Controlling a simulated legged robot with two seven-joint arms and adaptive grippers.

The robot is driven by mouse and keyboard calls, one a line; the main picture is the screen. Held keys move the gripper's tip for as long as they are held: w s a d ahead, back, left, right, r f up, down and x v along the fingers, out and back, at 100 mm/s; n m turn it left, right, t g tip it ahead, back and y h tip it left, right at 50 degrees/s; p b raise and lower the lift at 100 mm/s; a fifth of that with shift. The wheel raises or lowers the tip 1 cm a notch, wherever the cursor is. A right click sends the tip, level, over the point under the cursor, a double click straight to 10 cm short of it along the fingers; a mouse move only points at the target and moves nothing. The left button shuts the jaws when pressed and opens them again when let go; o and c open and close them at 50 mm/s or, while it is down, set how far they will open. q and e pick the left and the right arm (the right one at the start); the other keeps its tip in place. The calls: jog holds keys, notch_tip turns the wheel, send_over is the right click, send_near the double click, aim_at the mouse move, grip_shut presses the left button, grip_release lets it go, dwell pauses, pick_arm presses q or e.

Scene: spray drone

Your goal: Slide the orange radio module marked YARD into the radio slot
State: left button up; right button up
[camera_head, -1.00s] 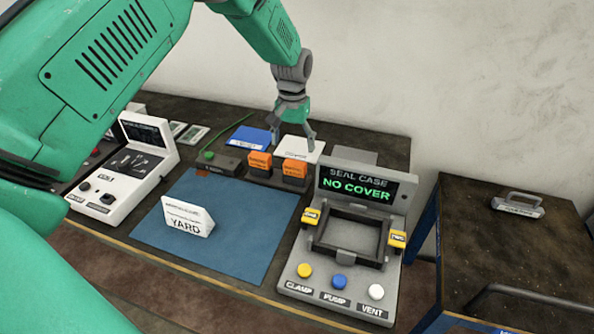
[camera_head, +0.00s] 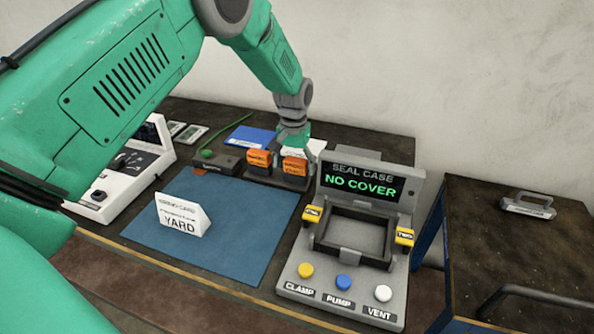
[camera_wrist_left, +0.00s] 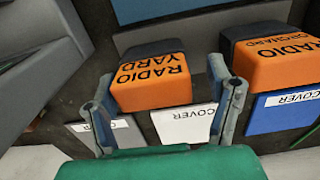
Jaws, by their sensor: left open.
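The orange radio module marked YARD (camera_wrist_left: 155,77) sits in a dark rack (camera_head: 256,179); in the head view it is the right orange block (camera_head: 294,166). My left gripper (camera_head: 293,146) is open just above it. In the left wrist view its two fingers (camera_wrist_left: 160,88) stand on either side of the module's near end. I cannot tell whether they touch it. A second orange radio module (camera_wrist_left: 272,58), with other lettering, sits beside it, at the left in the head view (camera_head: 259,160). I cannot pick out the radio slot. My right gripper is not in view.
A grey seal case (camera_head: 345,257) reading NO COVER stands at the right. A white YARD sign (camera_head: 183,215) stands on the blue mat (camera_head: 240,225). A white device (camera_head: 117,182) is partly behind my arm. Covers (camera_head: 250,137) lie behind the rack.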

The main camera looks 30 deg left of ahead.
pick_arm(q)
jog(key=shift+d, duration=0.15)
jog(key=shift+d+r, duration=0.15)
jog(key=shift+d, duration=0.2)
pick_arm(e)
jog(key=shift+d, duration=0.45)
pick_arm(q)
jog(key=shift+a, duration=0.1)
jog(key=shift+a, duration=0.4)
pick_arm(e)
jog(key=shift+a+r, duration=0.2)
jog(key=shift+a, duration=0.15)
pick_arm(q)
jog(key=shift+d, duration=0.2)
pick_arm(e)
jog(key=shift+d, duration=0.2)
pick_arm(q)
jog(key=shift+d+p, duration=0.2)
jog(key=shift+p, duration=0.2)
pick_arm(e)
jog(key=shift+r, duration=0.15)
